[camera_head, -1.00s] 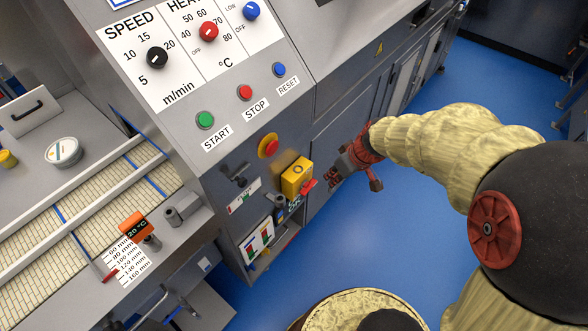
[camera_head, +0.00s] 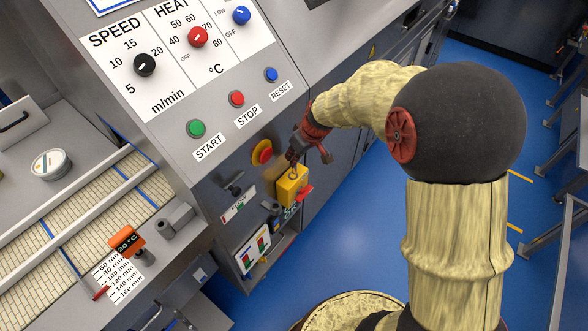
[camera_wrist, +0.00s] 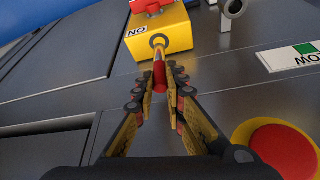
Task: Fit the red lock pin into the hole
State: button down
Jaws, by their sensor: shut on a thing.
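My gripper (camera_wrist: 166,84) is shut on the red lock pin (camera_wrist: 160,74), which shows as a short red rod between the fingertips in the wrist view. A small grey ring (camera_wrist: 159,41) shows just beyond the pin, in front of the yellow switch box (camera_wrist: 157,45). I cannot tell whether the ring belongs to the pin or to the box. In the head view my gripper (camera_head: 292,158) is at the top of the yellow box (camera_head: 291,187), and the ring overlaps the box. The pin's tip and the hole cannot be made out clearly.
A red and yellow stop button (camera_head: 263,153) is close beside my gripper. A grey round fitting (camera_wrist: 233,8) stands out from the panel near the box. The panel with knobs and buttons (camera_head: 195,128) rises above. Blue floor (camera_head: 350,235) lies open to the right.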

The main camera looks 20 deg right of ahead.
aim_at(294, 169)
jog(key=shift+b+x, duration=0.45)
jog(key=shift+x, duration=0.95)
jog(key=shift+s+f+b, duration=0.1)
jog(key=shift+f+b, duration=0.6)
jog(key=shift+f, duration=1.5)
jog(key=shift+f, duration=0.25)
jog(key=c, duration=2.1)
grip_release()
jog(key=shift+r, duration=0.1)
jog(key=shift+r, duration=0.15)
